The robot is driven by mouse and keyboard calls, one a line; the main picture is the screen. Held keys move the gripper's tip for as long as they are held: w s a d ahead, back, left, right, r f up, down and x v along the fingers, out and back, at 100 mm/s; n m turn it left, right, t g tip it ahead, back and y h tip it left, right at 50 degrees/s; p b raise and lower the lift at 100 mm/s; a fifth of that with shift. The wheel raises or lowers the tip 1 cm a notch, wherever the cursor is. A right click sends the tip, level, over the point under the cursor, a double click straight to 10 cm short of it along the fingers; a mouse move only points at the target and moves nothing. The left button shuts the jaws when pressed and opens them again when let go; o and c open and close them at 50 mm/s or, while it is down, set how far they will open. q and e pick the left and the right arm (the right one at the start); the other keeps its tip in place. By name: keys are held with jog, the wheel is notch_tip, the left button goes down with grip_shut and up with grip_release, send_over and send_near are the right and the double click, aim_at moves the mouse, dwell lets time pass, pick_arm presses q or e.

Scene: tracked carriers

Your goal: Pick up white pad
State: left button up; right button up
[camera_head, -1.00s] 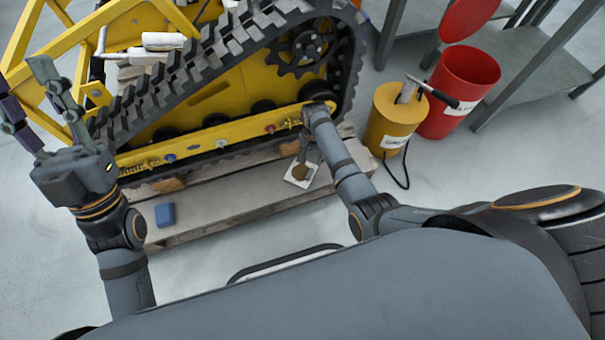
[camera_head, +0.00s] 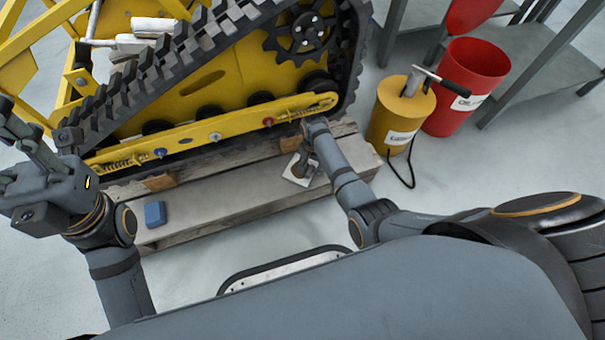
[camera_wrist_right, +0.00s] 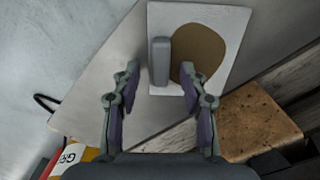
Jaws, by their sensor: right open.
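The white pad (camera_head: 297,181) lies on the wooden pallet below the yellow track frame. In the right wrist view the pad (camera_wrist_right: 166,20) carries a round brown patch and a short grey upright tab (camera_wrist_right: 160,62). My right gripper (camera_wrist_right: 160,72) is open over the pad, one finger on each side of the tab; I cannot tell whether either touches it. In the head view my right gripper (camera_head: 304,163) partly hides the pad. My left gripper (camera_head: 12,150) is raised at the left edge, fingers apart and partly cut off, with nothing seen in it.
A blue block (camera_head: 155,213) lies on the pallet (camera_head: 225,200) to the left. The black track (camera_head: 150,72) and yellow frame rise behind. A yellow can (camera_head: 400,115) and a red bin (camera_head: 470,80) stand on the right. Floor in front of the pallet is clear.

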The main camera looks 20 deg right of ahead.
grip_shut()
jog(key=shift+r, duration=0.1)
dwell(0.3)
